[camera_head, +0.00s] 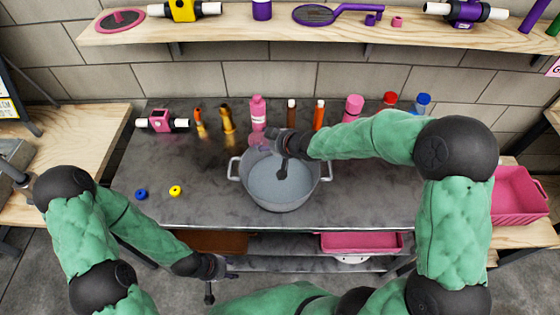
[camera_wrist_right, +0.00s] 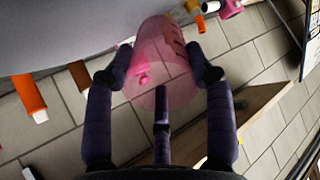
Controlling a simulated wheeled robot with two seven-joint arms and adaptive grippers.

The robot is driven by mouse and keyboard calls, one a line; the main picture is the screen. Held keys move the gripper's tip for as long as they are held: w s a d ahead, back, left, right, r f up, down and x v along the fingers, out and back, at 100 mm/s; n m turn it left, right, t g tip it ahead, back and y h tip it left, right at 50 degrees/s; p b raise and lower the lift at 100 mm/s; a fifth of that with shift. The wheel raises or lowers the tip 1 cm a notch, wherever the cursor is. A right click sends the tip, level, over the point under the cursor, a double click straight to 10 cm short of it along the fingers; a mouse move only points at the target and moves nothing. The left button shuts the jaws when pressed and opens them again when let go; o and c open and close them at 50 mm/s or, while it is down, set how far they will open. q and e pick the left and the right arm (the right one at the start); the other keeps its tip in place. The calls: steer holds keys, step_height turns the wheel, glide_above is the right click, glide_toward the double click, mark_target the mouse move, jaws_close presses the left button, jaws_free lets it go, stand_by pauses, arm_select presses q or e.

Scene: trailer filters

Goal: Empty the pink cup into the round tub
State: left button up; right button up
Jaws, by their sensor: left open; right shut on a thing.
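The round tub (camera_head: 280,205) is a grey pot with two side handles, standing on the dark counter. My right gripper (camera_head: 272,142) is shut on the translucent pink cup (camera_wrist_right: 150,55), above the tub's back rim. In the right wrist view the cup sits between the fingers (camera_wrist_right: 165,80), with a small pink piece (camera_wrist_right: 145,79) showing inside it. My left gripper (camera_head: 212,280) is open and empty, low in front of the counter.
Several bottles stand along the back of the counter, including a pink one (camera_head: 257,110) close behind the cup. A blue ring (camera_head: 141,194) and a yellow ring (camera_head: 175,190) lie left of the tub. Pink bins (camera_head: 362,244) are below and at right. A shelf (camera_head: 230,34) runs above.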

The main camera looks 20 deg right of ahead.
mark_target(261, 133)
steer(key=shift+w+r+g+h+p, duration=0.1)
steer(key=shift+r+g+h+p, duration=0.4)
steer(key=shift+p, duration=1.4)
steer(key=p, duration=0.2)
steer(key=g+p, duration=0.1)
steer(key=p, duration=0.1)
steer(key=shift+w+a+f+g, duration=0.1)
steer(key=shift+w+a+g, duration=0.15)
steer(key=shift+w+g, duration=0.1)
steer(key=p, duration=0.2)
steer(key=w+r+g+h+p, duration=0.1)
steer(key=p, duration=0.2)
steer(key=shift+w+a+g, duration=0.25)
steer(key=shift+a, duration=0.15)
steer(key=p, duration=0.2)
steer(key=w+r+g+h+p, duration=0.1)
steer(key=p, duration=0.1)
steer(key=shift+w+a, duration=0.1)
steer(key=shift+a, duration=0.2)
steer(key=g+p, duration=0.1)
steer(key=w+g+p, duration=0.1)
steer(key=shift+w+a+r+h+p, duration=0.25)
steer(key=shift+a+r+h+p, duration=0.05)
steer(key=shift+a+r+h, duration=0.1)
steer(key=shift+w+a+f+g+h, duration=0.3)
steer(key=shift+w+f+g+h, duration=0.3)
steer(key=shift+g, duration=0.3)
steer(key=shift+w+r, duration=0.1)
steer(key=shift+r, duration=0.05)
